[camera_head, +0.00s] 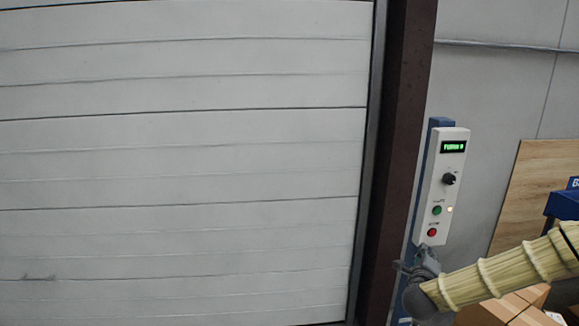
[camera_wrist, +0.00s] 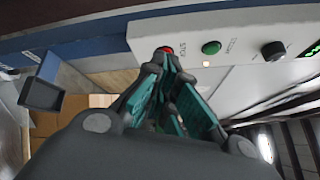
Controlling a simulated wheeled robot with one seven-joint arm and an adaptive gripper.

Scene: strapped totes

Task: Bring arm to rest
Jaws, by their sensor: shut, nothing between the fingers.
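My arm, in a yellowish ribbed sleeve, comes in from the lower right of the head view. My gripper (camera_head: 427,258) is partly seen just below the control panel (camera_head: 442,190), a white box on a blue post. In the wrist view my gripper (camera_wrist: 170,65) has dark linkages and teal finger pads. Its fingers are shut and empty, with the tips close to the red button (camera_wrist: 163,53). Whether they touch the panel I cannot tell. The panel carries a lit green display, a black knob, a green button (camera_wrist: 211,47) and a small glowing lamp.
A large pale slatted door (camera_head: 180,160) fills the left, with a dark brown post (camera_head: 398,150) beside it. Cardboard boxes (camera_head: 510,308) lie below my arm at lower right. A wooden board (camera_head: 530,190) and a blue object (camera_head: 564,204) stand behind.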

